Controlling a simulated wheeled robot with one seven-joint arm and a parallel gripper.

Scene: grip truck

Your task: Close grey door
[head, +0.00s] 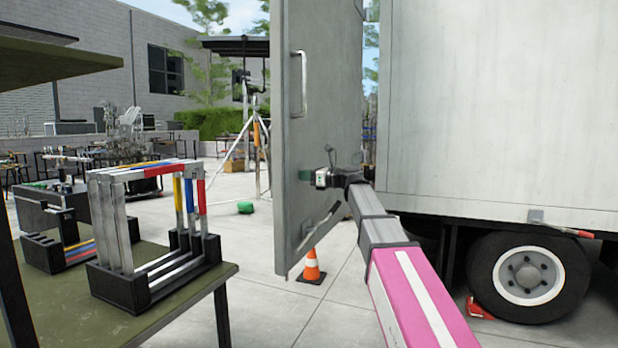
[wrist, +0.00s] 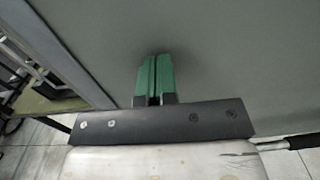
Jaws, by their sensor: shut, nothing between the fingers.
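The grey door (head: 325,110) of the truck stands open in the head view, swung out from the truck body, with a metal handle (head: 302,83) near its left edge. My gripper (head: 305,175) is at the lower middle of the door face, its green fingertips at or close against the surface. In the wrist view the green fingers of my gripper (wrist: 153,80) are together with nothing between them, and the grey door (wrist: 220,60) fills most of the view. Whether the fingertips touch the door I cannot tell.
The white truck body (head: 500,100) and its wheel (head: 528,277) stand at the right. A green table (head: 200,282) with a rack of metal bars (head: 150,230) is at the left. An orange cone (head: 312,268) stands on the pavement below the door.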

